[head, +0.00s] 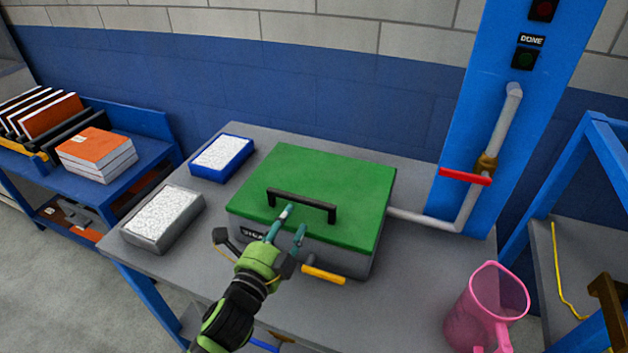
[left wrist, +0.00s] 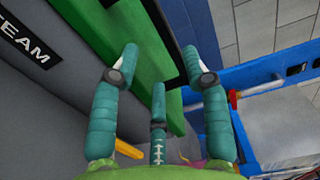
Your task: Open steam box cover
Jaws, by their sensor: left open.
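The steam box (head: 345,258) is a grey box on the table, with a flat green cover (head: 340,170) lying closed on top. A black bar handle (head: 318,204) stands on the cover near its front edge. My left gripper (head: 292,222) is at the front of this handle, open, with its teal fingers pointing at it. In the left wrist view, the open fingers (left wrist: 162,68) spread either side of the dark handle bar (left wrist: 160,30), against the green cover (left wrist: 85,22). I cannot tell whether they touch it. The STEAM label (left wrist: 25,42) shows at left. My right gripper is out of view.
An orange lever (head: 324,275) juts from the box front. A grey tray (head: 150,238) and a blue tray (head: 247,165) hold white speckled slabs to the left. A pink jug (head: 470,318) stands front right. A pipe (head: 425,220) with a red valve handle (head: 465,177) joins the box's right side.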

